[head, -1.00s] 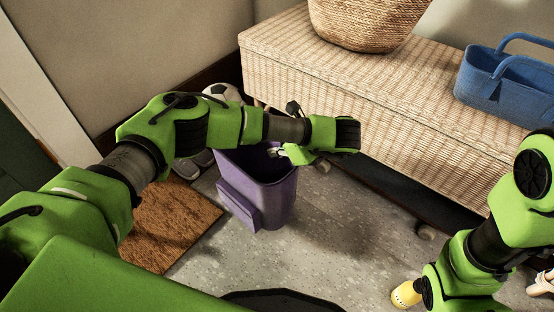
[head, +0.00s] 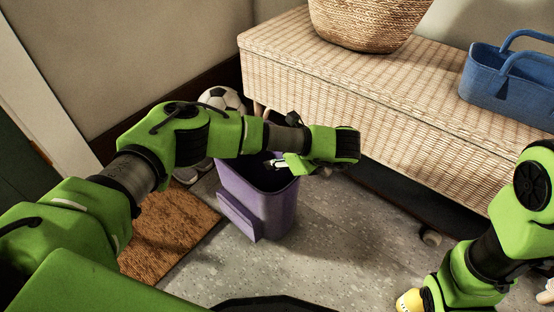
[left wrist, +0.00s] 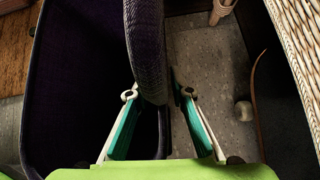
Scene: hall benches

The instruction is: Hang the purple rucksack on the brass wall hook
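The purple rucksack (head: 277,216) stands upright on the floor, left of the wicker bench, with its top open and a pocket on its front. My left gripper (head: 272,163) is over its rim in the head view. In the left wrist view, the open fingers (left wrist: 159,96) stand on either side of a thick purple strap or rim part (left wrist: 145,45), with the rucksack's dark inside at left. Gaps seem to show beside it. My right arm is at the lower right; its gripper does not show. The brass wall hook is in no view.
The wicker bench (head: 400,125) fills the back right, bearing a woven basket (head: 370,22) and a blue caddy (head: 500,85). A football (head: 222,98) and a brown doormat (head: 165,235) are at left. A yellow object (head: 408,302) is at the bottom.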

